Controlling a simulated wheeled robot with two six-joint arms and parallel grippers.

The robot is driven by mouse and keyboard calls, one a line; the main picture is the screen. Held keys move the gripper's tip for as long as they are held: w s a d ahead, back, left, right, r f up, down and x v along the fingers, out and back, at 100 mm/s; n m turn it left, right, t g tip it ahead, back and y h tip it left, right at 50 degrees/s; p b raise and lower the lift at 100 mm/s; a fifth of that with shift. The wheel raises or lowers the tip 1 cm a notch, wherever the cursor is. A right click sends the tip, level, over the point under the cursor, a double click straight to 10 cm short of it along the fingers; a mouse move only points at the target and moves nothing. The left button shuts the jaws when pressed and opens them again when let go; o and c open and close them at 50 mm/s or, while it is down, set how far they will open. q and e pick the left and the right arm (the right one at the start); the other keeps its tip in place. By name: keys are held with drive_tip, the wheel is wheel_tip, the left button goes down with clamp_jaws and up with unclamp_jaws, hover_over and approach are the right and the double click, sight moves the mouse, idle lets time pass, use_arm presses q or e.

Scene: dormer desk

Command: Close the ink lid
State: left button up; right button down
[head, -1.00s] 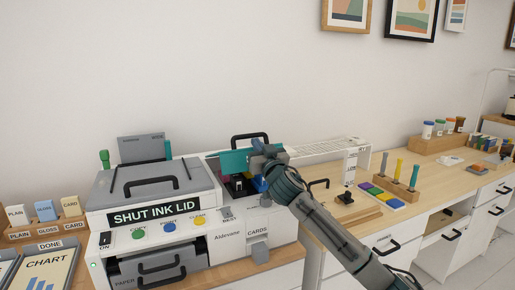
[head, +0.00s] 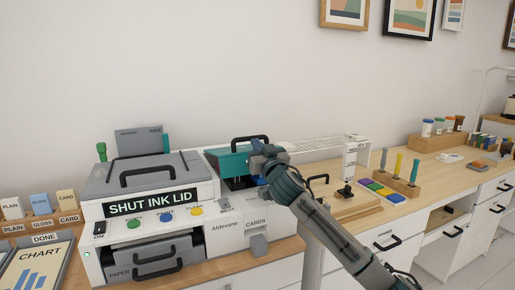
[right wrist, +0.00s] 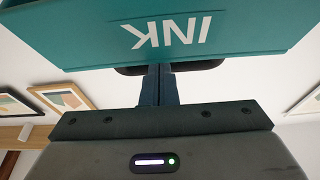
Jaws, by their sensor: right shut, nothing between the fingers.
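The printer (head: 222,240) stands on the desk, and its screen reads "SHUT INK LID". The teal ink lid (head: 228,166), with a black handle (head: 249,141) beside its top, is tilted and not flat; a dark gap shows under it. My right gripper (head: 262,160) is at the right side of the lid, shut and empty. In the right wrist view, the lid's face with upside-down "INK" (right wrist: 165,32) fills the top, and my shut fingertips (right wrist: 158,72) reach up to its lower edge. Whether they touch it is unclear. My left gripper is out of view.
The printer's grey scanner cover (head: 150,177) is left of the ink bay, with a paper drawer (head: 155,268) below. A card slot (head: 258,245) is at the front. Right of the printer are a joystick-like knob (head: 346,190), colored pads (head: 378,188) and a wooden holder (head: 400,186).

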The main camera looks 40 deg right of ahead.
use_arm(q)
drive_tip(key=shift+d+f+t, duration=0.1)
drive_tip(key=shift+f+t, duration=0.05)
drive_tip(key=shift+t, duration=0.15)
use_arm(e)
drive_tip(key=shift+f, duration=0.15)
idle(0.4)
drive_tip(key=shift+r+p, duration=0.4)
drive_tip(key=shift+r, duration=0.2)
drive_tip(key=shift+r+p, duration=0.35)
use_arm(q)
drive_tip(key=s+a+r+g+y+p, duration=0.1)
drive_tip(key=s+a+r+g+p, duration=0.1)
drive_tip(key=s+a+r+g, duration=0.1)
use_arm(e)
wheel_tip(320, 180, up, 2)
drive_tip(key=shift+r, duration=0.25)
drive_tip(key=shift+s+a+f+b, duration=0.25)
drive_tip(key=shift+s+f+b, duration=0.25)
drive_tip(key=shift+s+f, duration=0.15)
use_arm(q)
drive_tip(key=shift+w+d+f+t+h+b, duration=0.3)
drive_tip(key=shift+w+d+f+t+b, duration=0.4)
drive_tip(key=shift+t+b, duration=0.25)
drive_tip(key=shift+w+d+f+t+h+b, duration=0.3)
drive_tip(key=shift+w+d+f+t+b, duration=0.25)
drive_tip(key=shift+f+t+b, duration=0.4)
use_arm(e)
drive_tip(key=v, duration=0.8)
drive_tip(key=shift+s, duration=0.25)
